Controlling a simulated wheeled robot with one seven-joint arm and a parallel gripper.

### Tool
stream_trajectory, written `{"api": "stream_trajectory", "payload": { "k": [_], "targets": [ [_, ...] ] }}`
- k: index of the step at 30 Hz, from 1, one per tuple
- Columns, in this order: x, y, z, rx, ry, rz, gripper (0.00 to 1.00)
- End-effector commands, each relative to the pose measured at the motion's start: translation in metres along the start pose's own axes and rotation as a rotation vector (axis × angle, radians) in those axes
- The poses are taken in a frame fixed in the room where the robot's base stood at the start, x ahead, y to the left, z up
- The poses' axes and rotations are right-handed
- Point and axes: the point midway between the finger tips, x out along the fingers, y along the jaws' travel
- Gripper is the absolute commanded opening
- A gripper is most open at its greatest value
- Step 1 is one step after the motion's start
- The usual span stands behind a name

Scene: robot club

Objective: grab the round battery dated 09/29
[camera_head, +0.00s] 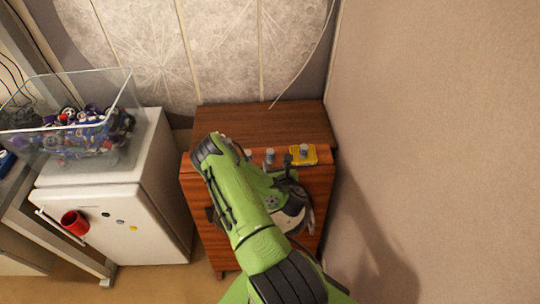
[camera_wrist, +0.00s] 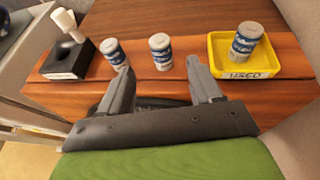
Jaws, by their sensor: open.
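Several small round batteries with blue and white labels stand upright on a wooden cabinet. In the wrist view the left battery (camera_wrist: 113,52) stands just beyond my left fingertip, and the middle battery (camera_wrist: 160,50) stands between and beyond the two fingertips. A third battery (camera_wrist: 245,40) stands in a yellow tray (camera_wrist: 228,74) marked "USED". The dates on the labels are too small to read. My gripper (camera_wrist: 158,74) is open and empty, in front of the batteries. In the head view my green arm hides part of the cabinet; the middle battery (camera_head: 270,157) shows beside it.
A black-based holder with a white-topped stick (camera_wrist: 68,50) stands left of the batteries. The wooden cabinet (camera_head: 262,122) meets a bare wall on the right. A white fridge (camera_head: 150,215) carries a glass tank (camera_head: 110,135) of mixed parts on the left.

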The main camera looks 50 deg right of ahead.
Motion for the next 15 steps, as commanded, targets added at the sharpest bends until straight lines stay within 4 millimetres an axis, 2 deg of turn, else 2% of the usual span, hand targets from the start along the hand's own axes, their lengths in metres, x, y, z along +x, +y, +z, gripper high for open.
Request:
{"api": "stream_trajectory", "payload": {
  "k": [8, 12, 15],
  "targets": [
    [0.036, 0.000, 0.004, -0.001, 0.001, 0.003, 0.64],
    [0.061, -0.001, 0.005, 0.000, -0.002, 0.002, 0.64],
    [0.071, -0.001, 0.003, 0.002, 0.000, 0.000, 0.64]
  ]
}}
